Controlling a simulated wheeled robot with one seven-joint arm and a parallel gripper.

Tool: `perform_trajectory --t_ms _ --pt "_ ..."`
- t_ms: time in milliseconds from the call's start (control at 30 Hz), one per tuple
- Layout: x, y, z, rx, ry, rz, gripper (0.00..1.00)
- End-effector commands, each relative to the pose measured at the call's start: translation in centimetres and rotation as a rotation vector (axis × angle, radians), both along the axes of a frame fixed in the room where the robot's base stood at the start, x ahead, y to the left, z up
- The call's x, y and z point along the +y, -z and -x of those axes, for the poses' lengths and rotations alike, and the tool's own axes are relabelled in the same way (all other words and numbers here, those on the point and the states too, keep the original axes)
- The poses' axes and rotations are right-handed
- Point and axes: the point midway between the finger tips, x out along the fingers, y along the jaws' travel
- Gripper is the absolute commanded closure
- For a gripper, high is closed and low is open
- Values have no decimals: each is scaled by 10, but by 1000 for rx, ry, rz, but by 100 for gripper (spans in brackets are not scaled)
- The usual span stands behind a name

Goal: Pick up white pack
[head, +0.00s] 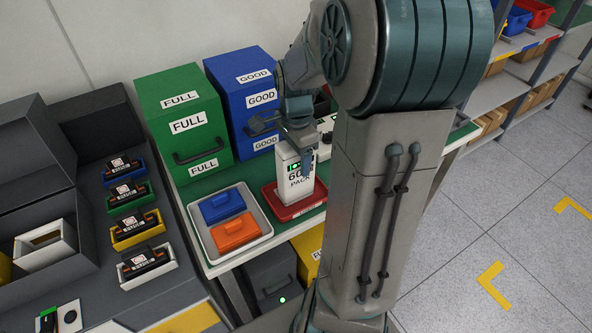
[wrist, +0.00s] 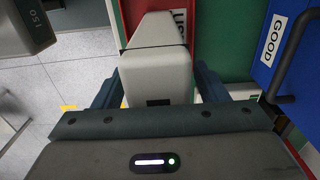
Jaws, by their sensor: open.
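The white pack (head: 295,183) stands upright on a red tray (head: 322,190) on the green-topped table. Its front carries dark lettering and a small green light. My gripper (head: 297,140) is at the top of the pack, pointing down. In the wrist view the pack (wrist: 158,75) lies between the two dark fingers of my gripper (wrist: 155,88), one on each side. The jaws are open around its upper part. I cannot tell whether either finger touches it. My arm hides what is to the right of the pack in the head view.
A green FULL box (head: 185,125) and a blue GOOD box (head: 245,95) stand close behind. A grey tray (head: 262,228) with a blue and an orange case lies to the left. Several battery-like units sit on a dark bench (head: 165,285) further left. Open floor lies at right.

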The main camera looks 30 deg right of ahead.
Motion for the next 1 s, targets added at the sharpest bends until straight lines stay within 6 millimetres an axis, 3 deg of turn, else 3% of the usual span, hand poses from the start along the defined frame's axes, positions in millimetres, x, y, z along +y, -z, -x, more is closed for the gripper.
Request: perform_trajectory --t_ms 167,267,400,433,767,1000 --pt "0 0 0 0 0 1 34" --pt "0 0 0 0 0 1 56" --pt "0 0 0 0 -1 1 95" --pt "0 0 0 0 -1 1 100" --pt "0 -2 -1 -2 0 2 100" --pt "0 -23 -1 -5 -1 4 100"
